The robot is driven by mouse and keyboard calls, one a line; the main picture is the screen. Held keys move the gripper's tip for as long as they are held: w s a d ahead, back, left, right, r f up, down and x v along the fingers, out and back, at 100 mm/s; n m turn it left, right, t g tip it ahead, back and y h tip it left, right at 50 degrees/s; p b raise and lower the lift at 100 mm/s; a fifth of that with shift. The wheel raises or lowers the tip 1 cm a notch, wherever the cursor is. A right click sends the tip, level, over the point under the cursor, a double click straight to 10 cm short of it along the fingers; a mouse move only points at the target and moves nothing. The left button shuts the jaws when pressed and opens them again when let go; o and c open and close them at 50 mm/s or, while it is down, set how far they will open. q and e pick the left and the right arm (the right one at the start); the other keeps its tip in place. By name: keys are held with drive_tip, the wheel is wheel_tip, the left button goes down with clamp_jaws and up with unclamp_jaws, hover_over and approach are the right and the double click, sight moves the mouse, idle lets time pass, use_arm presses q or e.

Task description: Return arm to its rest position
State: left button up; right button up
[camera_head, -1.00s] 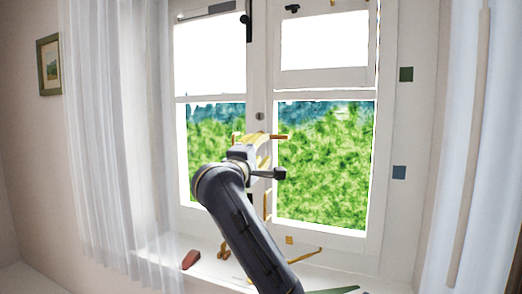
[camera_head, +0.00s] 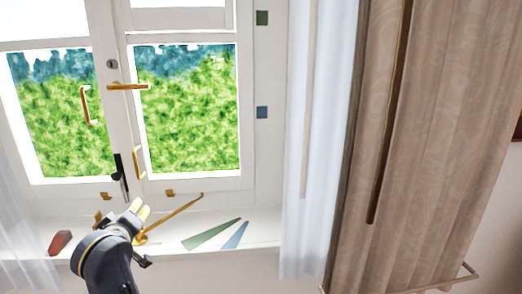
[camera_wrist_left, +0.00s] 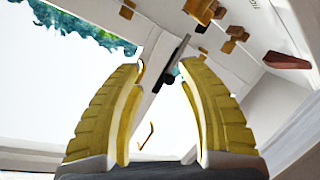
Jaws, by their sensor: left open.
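My left gripper (camera_head: 141,208) is low in the head view, in front of the window sill (camera_head: 265,229), with its yellow fingers pointing up and right. In the left wrist view its two ribbed yellow fingers (camera_wrist_left: 162,78) are spread apart with nothing held between them. The white window (camera_head: 190,190) stands behind it, with a brass lever handle (camera_head: 128,87) on its middle post. A black latch piece (camera_head: 120,172) hangs on the post above the gripper. My right gripper is not in view.
A red wedge (camera_head: 60,242), a brass stay bar (camera_head: 175,218), a green wedge (camera_head: 211,234) and a blue wedge (camera_head: 236,235) lie along the sill. Brass pull handles (camera_head: 86,105) are on the sashes. A beige curtain (camera_head: 430,130) hangs at the right.

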use_arm(q)
drive_tip(key=s+d+f+m+g, duration=0.1)
drive_tip(key=s+f+m+g, duration=0.35)
drive_tip(key=s+f, duration=0.8)
drive_tip(key=s+d+f+m+g, duration=0.1)
drive_tip(key=s+d+f+m, duration=0.1)
drive_tip(key=s+f+m, duration=1.05)
drive_tip(key=s+d+f+g, duration=0.2)
drive_tip(key=s+f, duration=0.7)
drive_tip(key=s+d+f+g+h, duration=0.1)
drive_tip(key=s+d+f+h, duration=0.15)
drive_tip(key=f, duration=1.35)
drive_tip(key=s+d+f+g+h, duration=0.1)
drive_tip(key=d+f+g, duration=0.15)
drive_tip(key=f, duration=1.45)
drive_tip(key=s+f+n+g+h, duration=0.1)
drive_tip(key=s+f+n+g, duration=0.1)
drive_tip(key=s+f, duration=1.7)
drive_tip(key=shift+s+d+n, duration=0.25)
drive_tip(key=shift+s+n, duration=0.05)
drive_tip(key=shift+s, duration=0.8)
